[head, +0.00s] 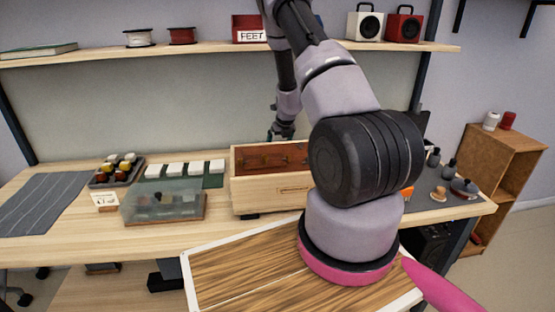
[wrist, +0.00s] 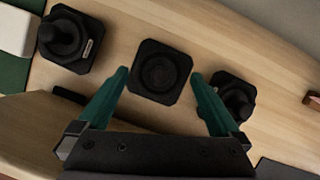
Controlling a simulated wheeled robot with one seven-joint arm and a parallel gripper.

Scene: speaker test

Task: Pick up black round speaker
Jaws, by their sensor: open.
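In the wrist view, my gripper (wrist: 159,74) is open, with teal fingers spread on either side of a black piece (wrist: 160,66). This piece has a square outline with cut corners and a round, ringed centre, and looks like a speaker part. I cannot tell whether the fingers are level with it; neither seems to touch it. A second black piece (wrist: 66,38) with a raised round middle and a small label stands to the left. A third (wrist: 234,92) is partly hidden behind the right finger. In the head view, my gripper (head: 281,132) is small, behind the wooden box, with its fingertips unclear.
An open wooden box (head: 270,187) stands mid-bench, beside a clear-lidded case (head: 163,204) and white blocks (head: 188,168). A shelf (head: 215,48) above holds a white speaker (head: 366,22) and a red speaker (head: 403,24). Small dark items (head: 448,170) sit at right.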

